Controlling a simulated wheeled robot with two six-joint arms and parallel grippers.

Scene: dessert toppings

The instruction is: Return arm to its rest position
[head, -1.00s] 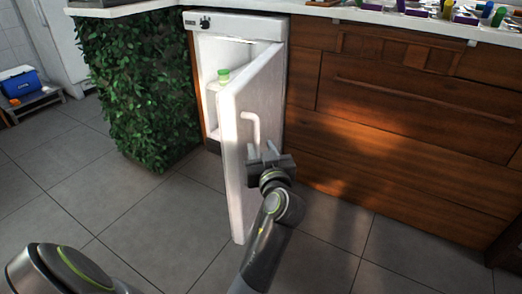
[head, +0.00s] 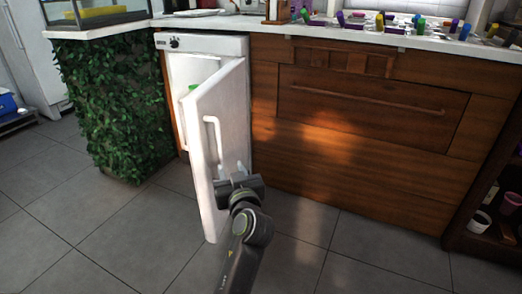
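The arm in view ends in my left gripper (head: 231,178), in front of the outer face of the white fridge door (head: 203,165). Its two short fingers look spread apart with nothing between them. The gripper is just below and to the right of the door's white bar handle (head: 209,130), and appears clear of it. The dark arm runs from the gripper down to the bottom edge of the picture. My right gripper is not in view.
The small fridge (head: 200,42) stands partly open, with a green item (head: 193,88) inside. A leafy panel (head: 112,110) is left of it, wooden drawers (head: 370,130) right. A shelf with a white cup (head: 480,222) is at far right. The tiled floor (head: 345,255) is clear.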

